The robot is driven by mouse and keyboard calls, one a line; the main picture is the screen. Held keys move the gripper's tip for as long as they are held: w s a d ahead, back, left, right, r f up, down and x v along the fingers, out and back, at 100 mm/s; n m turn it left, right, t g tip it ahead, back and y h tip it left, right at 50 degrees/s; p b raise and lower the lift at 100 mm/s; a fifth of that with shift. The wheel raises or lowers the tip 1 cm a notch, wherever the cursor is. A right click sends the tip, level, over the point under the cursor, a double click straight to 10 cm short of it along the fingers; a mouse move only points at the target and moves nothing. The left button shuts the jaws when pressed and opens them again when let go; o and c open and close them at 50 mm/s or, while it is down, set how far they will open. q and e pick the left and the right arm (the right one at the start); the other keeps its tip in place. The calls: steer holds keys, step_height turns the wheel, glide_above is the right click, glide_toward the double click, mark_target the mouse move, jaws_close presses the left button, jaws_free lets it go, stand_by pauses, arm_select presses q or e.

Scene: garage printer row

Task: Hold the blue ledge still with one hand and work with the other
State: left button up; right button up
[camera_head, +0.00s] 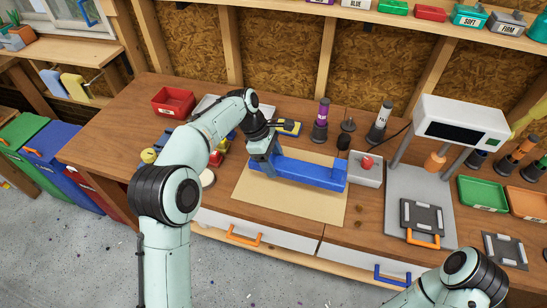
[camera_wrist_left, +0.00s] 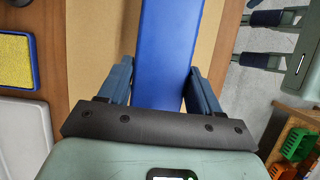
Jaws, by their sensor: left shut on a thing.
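The blue ledge (camera_head: 315,172) is a long blue bar with a raised part at its right end. It lies on a tan board on the workbench. My left gripper (camera_head: 264,164) is at the ledge's left end and shut on it. In the left wrist view the ledge (camera_wrist_left: 170,45) runs between the two dark fingers of my left gripper (camera_wrist_left: 160,76), one on each side. The fingers hide part of the ledge's left end. Part of my right arm shows at the bottom right of the head view, but its gripper is out of view.
The tan board (camera_head: 300,206) has bare room in front of the ledge. A white-headed machine (camera_head: 460,120) stands further right.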

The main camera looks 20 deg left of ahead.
mark_target(278, 182)
arm_select(q)
steer(key=shift+f+b, duration=0.65)
steer(key=shift+f, duration=2.45)
arm_select(e)
steer(key=shift+s+f, duration=0.75)
steer(key=shift+f, duration=0.25)
arm_select(q)
steer(key=shift+f, duration=0.4)
steer(key=o, duration=1.3)
steer(key=shift+r, duration=0.1)
steer(key=v, duration=1.2)
